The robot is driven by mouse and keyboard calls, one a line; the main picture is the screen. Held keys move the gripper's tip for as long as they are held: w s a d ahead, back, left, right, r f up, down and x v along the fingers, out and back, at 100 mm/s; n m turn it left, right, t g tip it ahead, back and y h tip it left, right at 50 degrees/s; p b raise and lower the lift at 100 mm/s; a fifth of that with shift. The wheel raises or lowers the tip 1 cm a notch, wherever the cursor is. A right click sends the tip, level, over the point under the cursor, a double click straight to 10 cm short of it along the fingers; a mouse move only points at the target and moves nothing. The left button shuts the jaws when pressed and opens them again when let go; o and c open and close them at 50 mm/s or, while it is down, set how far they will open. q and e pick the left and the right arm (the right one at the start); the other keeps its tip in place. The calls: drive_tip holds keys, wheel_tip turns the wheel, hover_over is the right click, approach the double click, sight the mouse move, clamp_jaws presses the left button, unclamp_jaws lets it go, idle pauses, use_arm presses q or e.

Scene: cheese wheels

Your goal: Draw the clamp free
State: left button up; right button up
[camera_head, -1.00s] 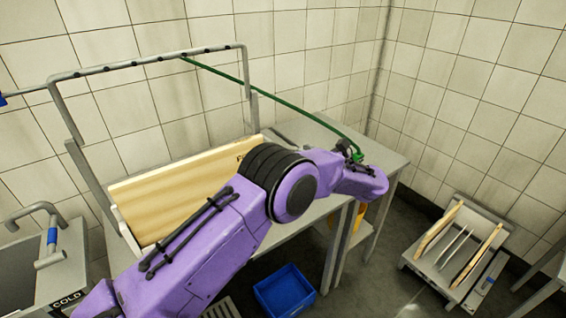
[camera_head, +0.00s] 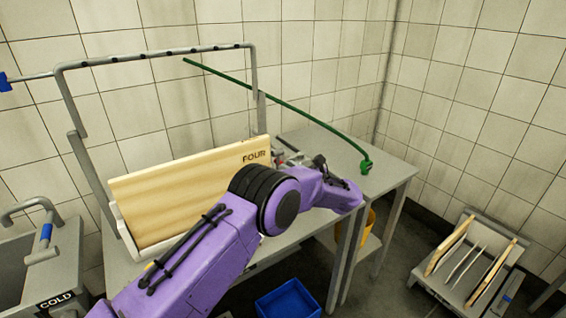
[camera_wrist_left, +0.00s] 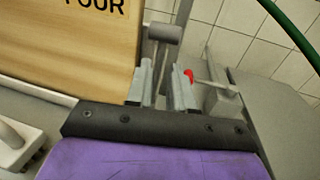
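A grey metal clamp (camera_wrist_left: 220,99) with a red tip shows beside the wooden board in the left wrist view. In the head view its spot by the board end is small and mostly behind my arm. My left gripper (camera_head: 299,160) is over the table there. In the left wrist view its two grey fingers (camera_wrist_left: 162,80) stand apart. A thin metal bar with a round grey head (camera_wrist_left: 164,33) shows between or just beyond them. I cannot tell whether the fingers touch it. My right gripper is not in view.
The wooden board marked FOUR (camera_head: 178,192) leans on the table (camera_head: 385,177). A blue crate (camera_head: 288,300) and a rack of boards (camera_head: 455,275) are on the floor.

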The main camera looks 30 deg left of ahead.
use_arm(q)
drive_tip(key=a, duration=0.3)
drive_tip(key=shift+w+a, duration=0.15)
drive_tip(key=shift+w, duration=0.2)
clamp_jaws()
idle(1.1)
